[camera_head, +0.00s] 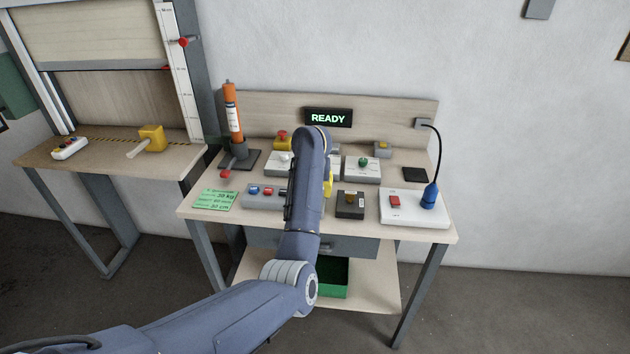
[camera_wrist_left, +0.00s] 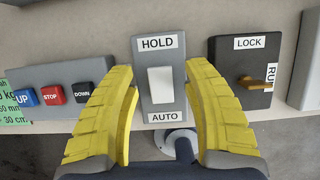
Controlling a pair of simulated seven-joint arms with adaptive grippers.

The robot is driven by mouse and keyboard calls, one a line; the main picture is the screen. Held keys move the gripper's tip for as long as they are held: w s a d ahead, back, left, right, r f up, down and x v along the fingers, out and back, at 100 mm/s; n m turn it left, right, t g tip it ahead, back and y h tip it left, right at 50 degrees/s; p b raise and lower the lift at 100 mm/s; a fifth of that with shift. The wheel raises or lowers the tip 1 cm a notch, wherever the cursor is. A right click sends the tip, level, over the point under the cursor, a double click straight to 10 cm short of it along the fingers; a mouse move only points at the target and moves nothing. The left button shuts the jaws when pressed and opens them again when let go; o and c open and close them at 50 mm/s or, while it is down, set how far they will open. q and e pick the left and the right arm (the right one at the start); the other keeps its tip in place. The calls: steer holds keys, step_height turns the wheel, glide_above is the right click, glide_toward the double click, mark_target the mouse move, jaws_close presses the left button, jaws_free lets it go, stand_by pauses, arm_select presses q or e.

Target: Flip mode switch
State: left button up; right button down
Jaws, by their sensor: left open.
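The mode switch (camera_wrist_left: 160,85) is a white rocker on a grey plate (camera_wrist_left: 143,69), with HOLD above it and AUTO below, in the left wrist view. I cannot tell which end of the rocker is pressed in. My left gripper (camera_wrist_left: 160,72) is open, with one yellow finger on each side of the plate. Nothing is held between the fingers. In the head view my arm hides the switch, and only a bit of yellow finger of the left gripper (camera_head: 328,184) shows. My right gripper is not in view.
Left of the switch is a button box (camera_wrist_left: 52,90) with UP, STOP and DOWN. Right of it is a dark LOCK/RUN key box (camera_wrist_left: 243,85). A white board (camera_head: 415,215) with a blue plug stands further right. A READY display (camera_head: 328,117) is at the back.

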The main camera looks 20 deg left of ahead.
arm_select(q)
steer(key=v, duration=1.1)
steer(key=shift+r, duration=0.2)
